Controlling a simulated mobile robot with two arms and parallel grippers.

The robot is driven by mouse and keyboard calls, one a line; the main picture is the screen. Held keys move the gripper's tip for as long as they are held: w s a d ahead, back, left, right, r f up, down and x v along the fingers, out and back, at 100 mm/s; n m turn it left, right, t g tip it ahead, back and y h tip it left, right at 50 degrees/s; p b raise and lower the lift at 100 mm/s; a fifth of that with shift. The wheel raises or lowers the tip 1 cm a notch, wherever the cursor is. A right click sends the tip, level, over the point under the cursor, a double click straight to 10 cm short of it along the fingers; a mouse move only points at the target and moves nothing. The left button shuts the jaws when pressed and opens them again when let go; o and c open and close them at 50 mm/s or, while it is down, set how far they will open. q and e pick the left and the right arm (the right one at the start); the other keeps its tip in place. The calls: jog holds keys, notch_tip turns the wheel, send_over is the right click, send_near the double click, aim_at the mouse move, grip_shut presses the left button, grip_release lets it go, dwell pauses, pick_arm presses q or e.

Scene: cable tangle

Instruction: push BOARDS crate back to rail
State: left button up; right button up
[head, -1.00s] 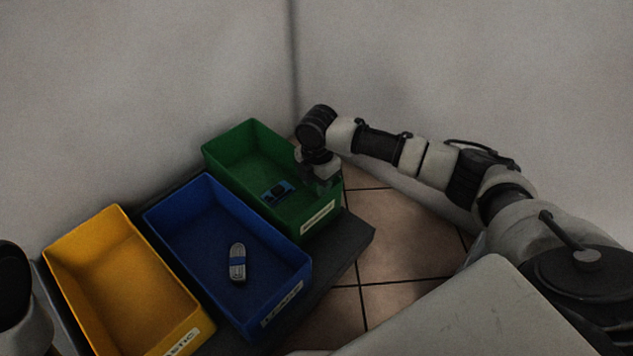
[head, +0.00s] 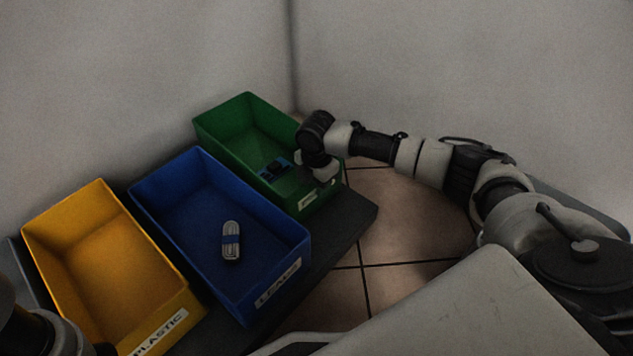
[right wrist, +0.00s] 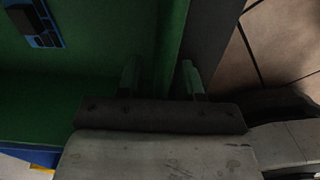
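The green crate (head: 228,134) stands at the far end of the crate row in the head view, with a blue circuit board (head: 274,168) inside. Its front label (head: 308,200) is too small to read. My right gripper (head: 322,178) is at the crate's front right part. In the right wrist view its two fingers (right wrist: 161,78) are apart, with the green wall (right wrist: 172,45) between them; I cannot tell whether they touch it. The board shows at that view's top left (right wrist: 36,22). At the head view's lower left, part of my left arm shows, but its gripper does not.
A blue crate (head: 150,205) labelled LEADS holds a bundled grey cable (head: 231,242). A yellow crate (head: 50,255) labelled PLASTIC looks empty. All stand on a dark shelf (head: 345,222). Pale walls close in behind; tiled floor (head: 395,225) lies to the right.

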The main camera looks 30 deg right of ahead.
grip_shut()
dwell(1.4)
grip_release()
